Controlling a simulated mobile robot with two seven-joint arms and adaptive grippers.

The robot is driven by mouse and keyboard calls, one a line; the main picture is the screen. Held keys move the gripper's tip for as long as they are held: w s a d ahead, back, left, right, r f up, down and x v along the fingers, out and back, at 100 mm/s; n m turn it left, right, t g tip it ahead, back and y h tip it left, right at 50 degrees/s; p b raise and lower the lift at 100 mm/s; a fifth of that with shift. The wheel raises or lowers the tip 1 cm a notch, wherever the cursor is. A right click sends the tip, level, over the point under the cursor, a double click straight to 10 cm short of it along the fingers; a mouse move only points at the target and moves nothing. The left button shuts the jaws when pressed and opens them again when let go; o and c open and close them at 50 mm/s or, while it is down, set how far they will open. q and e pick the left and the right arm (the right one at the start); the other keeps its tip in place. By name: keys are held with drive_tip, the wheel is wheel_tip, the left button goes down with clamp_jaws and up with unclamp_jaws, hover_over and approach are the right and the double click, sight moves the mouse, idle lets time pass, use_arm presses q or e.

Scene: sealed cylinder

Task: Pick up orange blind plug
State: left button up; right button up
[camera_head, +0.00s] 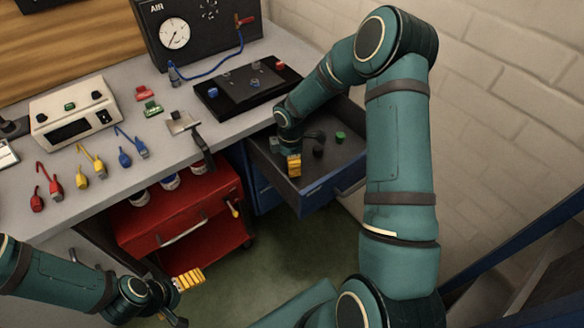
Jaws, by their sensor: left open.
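No orange blind plug can be clearly made out; my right gripper covers part of the open drawer (322,194). A green plug (340,137) and a black plug (318,152) lie in that drawer. My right gripper (293,166) points down into the drawer at its left side, left of the black plug. Its yellow-orange finger pad shows, but its opening and anything between the fingers are hidden. My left gripper (180,298) is open at the lower left, over the floor and in front of the red cabinet, away from the drawer.
The grey workbench (225,125) holds a black plate with plugs (248,88), a gauge box (200,30), a meter (73,111) and several coloured connectors. A red tool cabinet (185,215) stands below. A brick wall (490,100) is at the right.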

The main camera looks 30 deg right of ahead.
drive_tip(key=shift+f, duration=0.9)
drive_tip(key=shift+r, duration=0.1)
clamp_jaws()
wheel_tip(320, 180, up, 10)
drive_tip(key=shift+p, duration=1.15)
drive_tip(key=shift+r, duration=0.1)
